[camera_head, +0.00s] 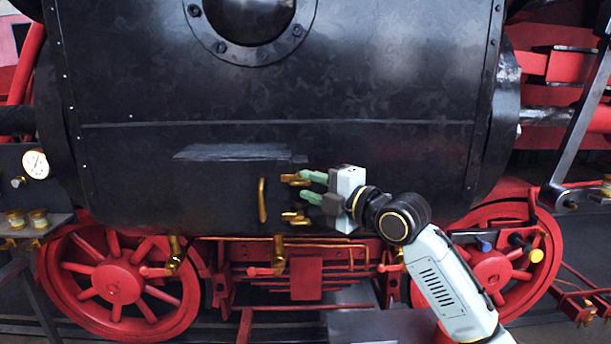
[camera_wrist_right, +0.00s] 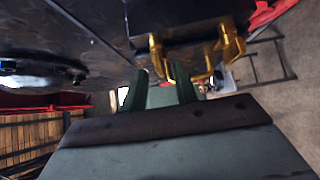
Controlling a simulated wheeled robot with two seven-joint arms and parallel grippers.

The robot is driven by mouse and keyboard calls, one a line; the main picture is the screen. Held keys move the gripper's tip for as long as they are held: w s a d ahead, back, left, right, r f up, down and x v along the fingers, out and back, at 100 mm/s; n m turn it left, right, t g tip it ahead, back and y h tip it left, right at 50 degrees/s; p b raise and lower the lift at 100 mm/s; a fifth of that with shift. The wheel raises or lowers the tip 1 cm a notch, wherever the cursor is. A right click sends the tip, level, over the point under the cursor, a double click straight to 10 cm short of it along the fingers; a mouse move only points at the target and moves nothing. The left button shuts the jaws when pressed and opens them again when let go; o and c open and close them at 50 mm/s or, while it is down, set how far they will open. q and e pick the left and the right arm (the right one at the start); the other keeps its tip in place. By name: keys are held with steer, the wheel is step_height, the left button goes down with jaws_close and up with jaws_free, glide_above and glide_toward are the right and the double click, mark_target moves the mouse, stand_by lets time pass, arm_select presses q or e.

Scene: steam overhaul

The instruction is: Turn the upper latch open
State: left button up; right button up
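The upper latch (camera_head: 291,179) is a small brass piece at the right edge of the black door panel, low on the boiler. The similar lower latch (camera_head: 294,217) is below it. My right gripper (camera_head: 303,186) comes from the right, its two green fingers apart and pointing left. Its upper fingertip is close beside the upper latch; I cannot tell whether they touch. The right wrist view also shows the open gripper (camera_wrist_right: 160,78), with brass fittings (camera_wrist_right: 230,46) just beyond and to the right of the fingers. My left gripper is not in view.
A vertical brass handle (camera_head: 262,200) stands on the door panel left of the latches. Brass valves (camera_head: 279,255) with red levers hang below the boiler. Red wheels (camera_head: 118,283) stand lower down, and a gauge (camera_head: 35,163) is at far left.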

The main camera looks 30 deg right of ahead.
steer(key=shift+x, duration=1.05)
